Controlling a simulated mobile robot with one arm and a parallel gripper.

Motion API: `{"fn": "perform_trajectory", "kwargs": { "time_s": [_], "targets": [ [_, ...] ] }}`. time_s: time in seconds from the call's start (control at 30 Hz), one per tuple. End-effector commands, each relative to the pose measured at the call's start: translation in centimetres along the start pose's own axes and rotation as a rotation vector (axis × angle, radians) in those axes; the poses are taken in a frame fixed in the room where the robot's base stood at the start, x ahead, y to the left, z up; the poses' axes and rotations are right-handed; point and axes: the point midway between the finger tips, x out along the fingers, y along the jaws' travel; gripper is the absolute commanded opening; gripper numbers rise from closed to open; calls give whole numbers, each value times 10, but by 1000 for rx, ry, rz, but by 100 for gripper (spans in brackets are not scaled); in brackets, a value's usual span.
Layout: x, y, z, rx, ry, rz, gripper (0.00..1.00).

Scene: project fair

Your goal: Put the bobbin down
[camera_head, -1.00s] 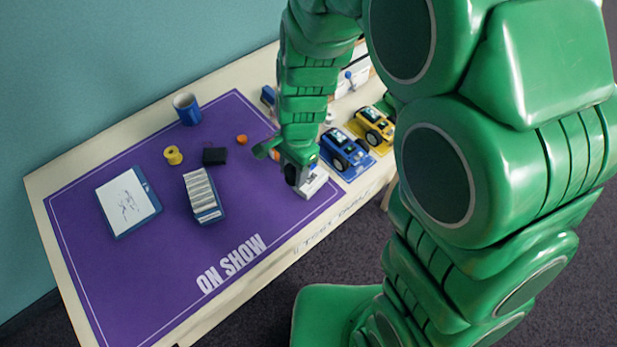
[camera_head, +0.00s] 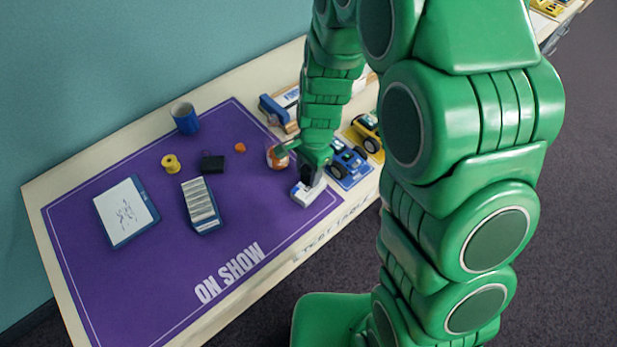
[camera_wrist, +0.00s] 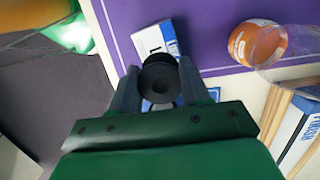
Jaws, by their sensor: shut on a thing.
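My gripper (camera_wrist: 158,85) is shut on a black bobbin (camera_wrist: 160,77), seen end-on between the two fingers in the wrist view. In the head view my gripper (camera_head: 311,176) is over the right end of the purple ON SHOW mat (camera_head: 150,290). A white and blue box (camera_head: 307,193) lies below it, and also shows behind the bobbin in the wrist view (camera_wrist: 155,38). The held bobbin cannot be made out in the head view. A yellow bobbin (camera_head: 171,163) stands on the mat's left half.
A blue mug (camera_head: 185,118) is behind. Toy cars (camera_head: 347,160) stand at the right. The mat's front is clear.

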Motion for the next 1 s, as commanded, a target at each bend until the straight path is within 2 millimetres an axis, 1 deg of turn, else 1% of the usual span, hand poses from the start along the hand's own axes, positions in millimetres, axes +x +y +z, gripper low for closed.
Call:
{"fn": "perform_trajectory", "kwargs": {
  "time_s": [0.4,0.8,0.83,0.97,1.0],
  "targets": [
    [33,0,-5,0,-1,-1,17],
    [36,0,-5,0,0,-1,17],
    [36,0,-5,-1,0,-1,49],
    [36,0,-5,-1,0,-1,69],
    [36,0,-5,0,0,-2,72]
  ]
}}
